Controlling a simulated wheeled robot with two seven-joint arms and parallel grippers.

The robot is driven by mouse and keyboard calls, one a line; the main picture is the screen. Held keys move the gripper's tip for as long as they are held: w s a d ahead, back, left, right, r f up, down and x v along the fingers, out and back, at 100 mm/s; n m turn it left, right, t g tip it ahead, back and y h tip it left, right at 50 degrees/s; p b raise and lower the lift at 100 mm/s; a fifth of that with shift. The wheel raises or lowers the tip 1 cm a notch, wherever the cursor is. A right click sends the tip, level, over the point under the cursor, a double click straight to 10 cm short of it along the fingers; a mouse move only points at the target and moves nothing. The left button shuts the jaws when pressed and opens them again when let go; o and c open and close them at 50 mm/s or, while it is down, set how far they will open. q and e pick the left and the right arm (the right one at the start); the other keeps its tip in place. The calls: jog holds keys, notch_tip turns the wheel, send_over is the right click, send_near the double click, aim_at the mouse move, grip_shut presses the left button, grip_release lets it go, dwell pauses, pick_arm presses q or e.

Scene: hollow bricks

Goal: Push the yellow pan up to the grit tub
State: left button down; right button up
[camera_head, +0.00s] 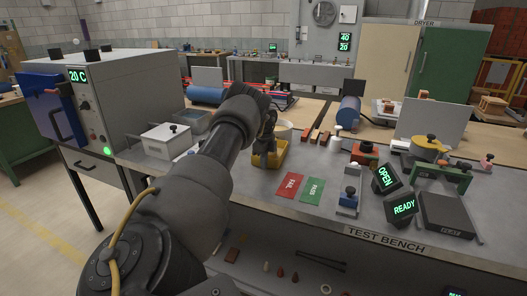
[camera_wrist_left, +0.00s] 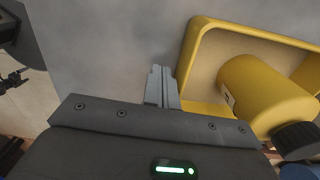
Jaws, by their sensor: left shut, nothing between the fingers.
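The yellow pan (camera_head: 280,155) sits on the grey test bench, partly hidden behind my left arm. In the left wrist view its rim (camera_wrist_left: 189,58) lies just right of my fingers, and a yellow cylinder (camera_wrist_left: 262,90) with a black knob is in it. The grit tub appears to be the pale round tub (camera_head: 285,130) just behind the pan; my gripper partly covers it. My left gripper (camera_head: 266,150) is low at the pan's left side. Its fingers (camera_wrist_left: 160,80) are shut and empty, close beside the pan wall; I cannot tell whether they touch.
Red and green cards (camera_head: 302,189) lie right of the pan. A white lidded box (camera_head: 168,141) is to the left, beside a grey oven (camera_head: 120,90).

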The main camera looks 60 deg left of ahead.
pick_arm(q)
jog(key=shift+s+d+r+p, duration=0.2)
jog(key=shift+d+p, duration=0.2)
jog(key=shift+d, duration=0.2)
jog(key=shift+s+f, duration=0.1)
jog(key=shift+s, duration=0.15)
pick_arm(e)
jog(key=shift+a+r, duration=0.1)
jog(key=shift+r, duration=0.6)
pick_arm(q)
jog(key=shift+d, duration=0.1)
notch_tip(320, 180, up, 9)
jog(key=p, duration=0.6)
pick_arm(e)
notch_tip(320, 180, up, 6)
jog(key=a, duration=0.1)
jog(key=shift+s, duration=0.25)
